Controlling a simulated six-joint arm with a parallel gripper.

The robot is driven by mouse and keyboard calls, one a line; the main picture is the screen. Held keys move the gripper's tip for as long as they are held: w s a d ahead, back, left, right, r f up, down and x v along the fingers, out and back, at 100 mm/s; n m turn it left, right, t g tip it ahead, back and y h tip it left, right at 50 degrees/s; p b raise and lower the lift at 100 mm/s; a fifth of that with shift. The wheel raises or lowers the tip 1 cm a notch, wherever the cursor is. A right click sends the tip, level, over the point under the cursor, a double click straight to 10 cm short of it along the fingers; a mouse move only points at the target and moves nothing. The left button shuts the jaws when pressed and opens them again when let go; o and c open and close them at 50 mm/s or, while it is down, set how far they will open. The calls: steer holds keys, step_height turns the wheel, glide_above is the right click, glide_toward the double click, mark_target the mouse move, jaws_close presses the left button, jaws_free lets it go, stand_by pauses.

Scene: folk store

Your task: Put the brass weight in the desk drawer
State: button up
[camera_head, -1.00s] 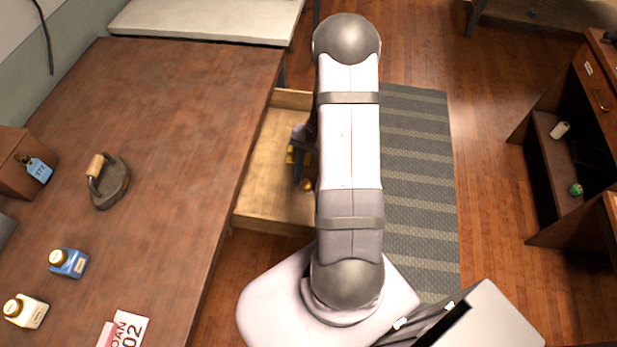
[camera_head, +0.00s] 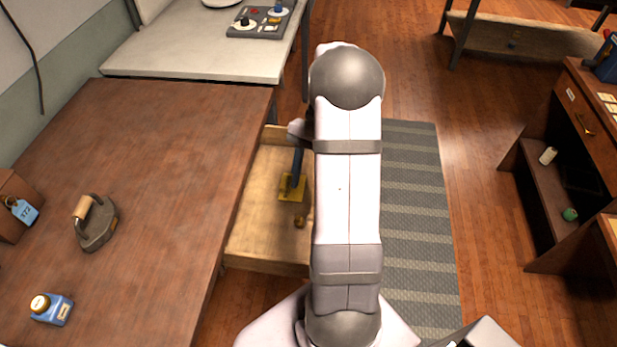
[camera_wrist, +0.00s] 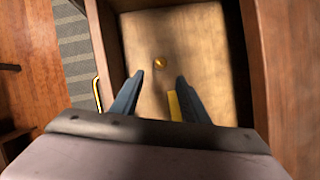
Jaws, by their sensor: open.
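The brass weight (camera_head: 300,221) is a small round golden piece lying on the floor of the open desk drawer (camera_head: 258,255), near its front-side wall. In the wrist view the weight (camera_wrist: 160,63) rests on bare wood, just beyond and between the fingertips, apart from both. My gripper (camera_wrist: 160,76) is open and empty above the drawer. In the head view one dark blue finger of my gripper (camera_head: 297,165) shows beside my arm, which hides the drawer's right part.
A yellow flat object (camera_head: 292,187) also lies in the drawer, partly behind a finger. A striped rug (camera_head: 410,220) lies right of my arm.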

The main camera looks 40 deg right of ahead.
steer(key=s+a+r+n+h, duration=0.1)
steer(key=s+a+n, duration=0.2)
steer(key=a, duration=0.3)
steer(key=s+a+n+t+h, duration=0.1)
steer(key=s+a+n, duration=0.2)
steer(key=a+n, duration=0.2)
steer(key=s+a+r+n+h, duration=0.1)
steer(key=s+a+n+h, duration=0.1)
steer(key=a, duration=0.4)
steer(key=shift+s+a+r+n+t, duration=0.2)
steer(key=shift+s+n, duration=0.15)
steer(key=shift+n, duration=0.2)
steer(key=shift+s+a+r+n+t, duration=0.1)
steer(key=shift+s+a+n+t, duration=0.15)
steer(key=shift+n, duration=0.3)
steer(key=shift+s+a+f+n, duration=0.1)
steer(key=shift+s+f+n, duration=0.05)
steer(key=shift+s+n, duration=0.2)
step_height(320, 180, up, 6)
steer(key=p, duration=0.5)
steer(key=shift+p, duration=0.4)
steer(key=shift+f, duration=0.1)
